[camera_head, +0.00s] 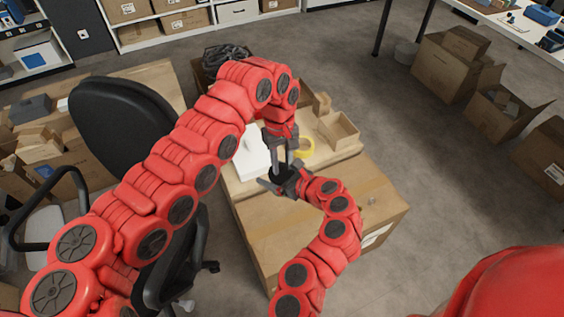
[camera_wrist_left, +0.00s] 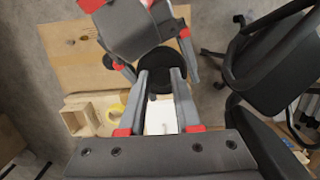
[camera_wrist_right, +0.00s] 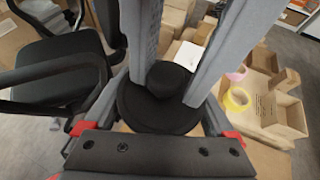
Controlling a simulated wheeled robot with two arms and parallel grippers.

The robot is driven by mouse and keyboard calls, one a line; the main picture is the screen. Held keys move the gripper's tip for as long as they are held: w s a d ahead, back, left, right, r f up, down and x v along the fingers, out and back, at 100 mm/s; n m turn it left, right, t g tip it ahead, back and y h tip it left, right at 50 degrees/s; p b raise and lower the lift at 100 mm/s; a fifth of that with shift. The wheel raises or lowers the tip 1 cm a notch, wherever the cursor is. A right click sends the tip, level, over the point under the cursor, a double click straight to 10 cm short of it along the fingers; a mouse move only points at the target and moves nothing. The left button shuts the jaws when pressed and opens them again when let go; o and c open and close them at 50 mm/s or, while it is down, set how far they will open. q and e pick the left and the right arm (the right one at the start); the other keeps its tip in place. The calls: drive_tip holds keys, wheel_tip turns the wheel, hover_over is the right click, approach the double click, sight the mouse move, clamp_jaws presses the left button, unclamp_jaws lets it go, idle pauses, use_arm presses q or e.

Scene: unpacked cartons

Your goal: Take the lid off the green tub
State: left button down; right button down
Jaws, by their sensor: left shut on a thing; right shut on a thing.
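A round black lid (camera_wrist_right: 150,108) with a black knob (camera_wrist_right: 168,78) shows in the right wrist view. The lid also shows in the left wrist view (camera_wrist_left: 158,75) and as a small dark shape in the head view (camera_head: 279,172). My left gripper (camera_head: 279,160) points down from above, shut on the lid's knob. My right gripper (camera_head: 276,186) comes in from the side, its fingers on either side of the round body under the lid. No green shows; the tub's wall is hidden beneath the lid and behind the fingers. I cannot tell whether lid and tub touch.
Below are a cardboard-topped surface (camera_head: 280,225), a white box (camera_head: 252,155), yellow tape (camera_head: 304,148) and an open small carton (camera_head: 338,130). A black office chair (camera_head: 122,115) stands close on the left. Open floor (camera_head: 465,215) lies to the right.

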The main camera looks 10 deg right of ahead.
use_arm(q)
drive_tip(key=shift+d+r, duration=0.25)
drive_tip(key=shift+d, duration=0.3)
use_arm(e)
drive_tip(key=shift+s+a+y, duration=0.2)
drive_tip(key=shift+a+y, duration=0.1)
drive_tip(key=shift+a, duration=0.4)
use_arm(q)
drive_tip(key=shift+r, duration=0.1)
drive_tip(key=shift+w+r, duration=0.15)
use_arm(e)
drive_tip(key=shift+d+r, duration=0.1)
drive_tip(key=shift+w, duration=0.1)
use_arm(q)
drive_tip(key=shift+a, duration=0.1)
use_arm(e)
drive_tip(key=shift+d+r, duration=0.1)
use_arm(q)
drive_tip(key=shift+r, duration=0.95)
use_arm(e)
drive_tip(key=shift+d+f, duration=0.15)
drive_tip(key=shift+f, duration=0.05)
